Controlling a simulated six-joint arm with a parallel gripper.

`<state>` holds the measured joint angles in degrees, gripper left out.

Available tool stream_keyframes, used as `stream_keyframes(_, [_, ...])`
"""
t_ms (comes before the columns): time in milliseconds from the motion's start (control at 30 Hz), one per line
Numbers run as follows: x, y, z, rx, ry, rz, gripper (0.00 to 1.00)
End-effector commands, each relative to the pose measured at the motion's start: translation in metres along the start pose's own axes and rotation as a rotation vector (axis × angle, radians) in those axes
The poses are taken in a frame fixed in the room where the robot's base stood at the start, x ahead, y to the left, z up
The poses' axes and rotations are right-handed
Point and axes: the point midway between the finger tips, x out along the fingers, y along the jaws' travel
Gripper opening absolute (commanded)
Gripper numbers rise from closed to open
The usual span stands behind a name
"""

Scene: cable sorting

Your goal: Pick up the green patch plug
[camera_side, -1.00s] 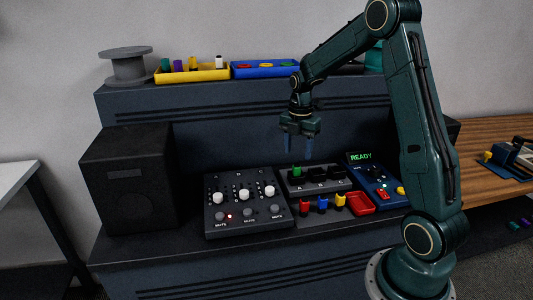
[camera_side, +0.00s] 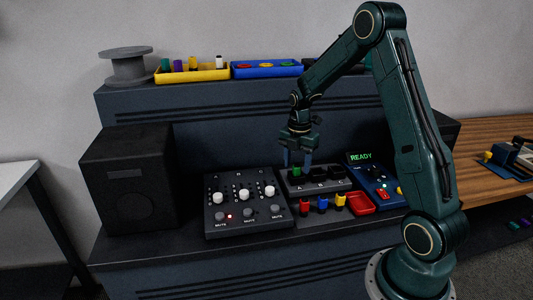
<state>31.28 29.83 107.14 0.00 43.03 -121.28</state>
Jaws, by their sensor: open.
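The green patch plug (camera_side: 296,171) stands upright at the left end of a grey socket block, above the letter A. My gripper (camera_side: 298,162) is open and points straight down. I cannot tell whether the fingertips reach down past the plug's top. Nothing is held.
The socket block (camera_side: 333,184) also has black sockets at B and C. Red, blue and yellow plugs (camera_side: 322,203) stand in front, beside a red tray (camera_side: 361,203). A mixer with white knobs (camera_side: 247,208) is at left, a blue READY panel (camera_side: 374,175) at right.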

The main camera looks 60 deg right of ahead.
Motion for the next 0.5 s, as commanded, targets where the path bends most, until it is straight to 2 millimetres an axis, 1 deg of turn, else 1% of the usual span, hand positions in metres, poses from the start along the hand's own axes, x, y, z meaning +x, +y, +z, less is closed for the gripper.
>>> stream_keyframes(33, [-0.0002, 0.0001, 0.0000, 0.000, 0.000, 0.000, 0.51])
stream_keyframes(100, [-0.0002, 0.0001, 0.0000, 0.000, 0.000, 0.000, 0.37])
stream_keyframes(167, [-0.0002, 0.0001, 0.0000, 0.000, 0.000, 0.000, 0.25])
stream_keyframes(200, [-0.0003, 0.0001, 0.0000, 0.000, 0.000, 0.000, 0.18])
stream_keyframes(267, [-0.0003, 0.0001, 0.0001, 0.000, 0.000, 0.000, 0.06])
stream_keyframes(300, [-0.0003, 0.0001, 0.0001, 0.000, 0.000, 0.000, 0.02])
stream_keyframes(500, [-0.0004, 0.0002, 0.0001, 0.000, 0.000, 0.001, 0.02])
